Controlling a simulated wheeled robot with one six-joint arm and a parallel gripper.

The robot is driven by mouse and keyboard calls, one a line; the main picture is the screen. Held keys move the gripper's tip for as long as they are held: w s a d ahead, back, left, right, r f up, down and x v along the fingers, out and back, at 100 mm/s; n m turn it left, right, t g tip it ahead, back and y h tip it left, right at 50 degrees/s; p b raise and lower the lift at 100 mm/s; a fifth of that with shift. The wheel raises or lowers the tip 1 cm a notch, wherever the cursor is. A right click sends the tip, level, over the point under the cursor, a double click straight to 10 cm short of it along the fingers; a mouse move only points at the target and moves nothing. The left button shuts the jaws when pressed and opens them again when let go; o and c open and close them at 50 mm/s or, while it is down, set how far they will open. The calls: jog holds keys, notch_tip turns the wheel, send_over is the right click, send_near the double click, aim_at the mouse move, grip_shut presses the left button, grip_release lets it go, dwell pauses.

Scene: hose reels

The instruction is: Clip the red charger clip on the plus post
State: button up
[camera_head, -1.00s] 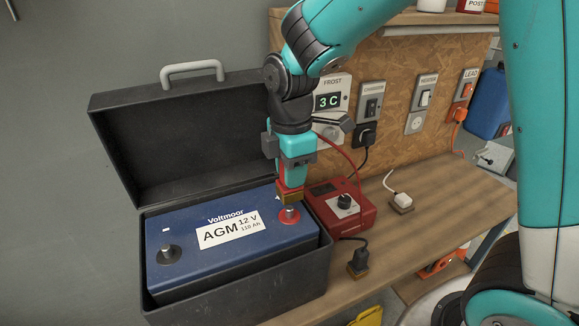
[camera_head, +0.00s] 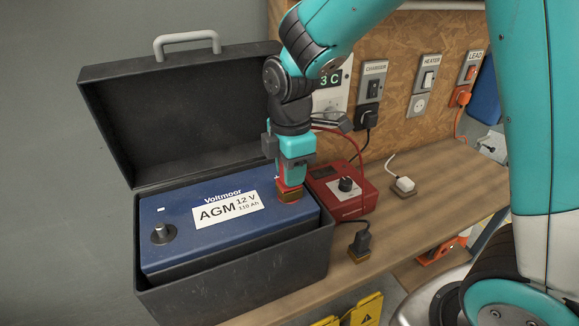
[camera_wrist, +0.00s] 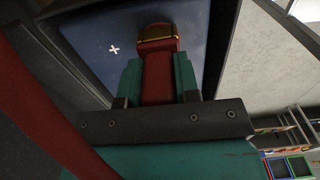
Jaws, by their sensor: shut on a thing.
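My gripper (camera_head: 290,184) points down over the right end of the blue battery (camera_head: 175,235) and is shut on the red charger clip (camera_head: 290,190). In the wrist view the red clip (camera_wrist: 158,75) sits between my teal fingers, its brass-coloured jaw end (camera_wrist: 156,38) over the battery top. A white plus mark (camera_wrist: 114,49) shows beside it. The plus post is hidden behind the clip and gripper, so I cannot tell whether the clip is around it. The other post (camera_head: 163,234), grey, stands bare at the battery's left end.
The battery sits in a black box (camera_head: 240,275) with its lid (camera_head: 170,120) open behind. The red charger (camera_head: 343,192) stands to the right, its red cable rising by my wrist.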

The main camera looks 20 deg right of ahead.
jog(key=o, duration=1)
notch_tip(320, 180, up, 17)
jog(key=b, duration=0.2)
jog(key=s+a+f+m+y, duration=0.1)
jog(key=s+f+m, duration=0.2)
jog(key=s, duration=0.3)
jog(key=s+a+f+m+y, duration=0.1)
jog(key=s+a+f+m, duration=0.1)
jog(key=s, duration=0.4)
jog(key=s+a+f+m+y, duration=0.2)
jog(key=s+f+m, duration=0.2)
jog(key=s+m, duration=0.2)
jog(key=shift+s+f, duration=0.25)
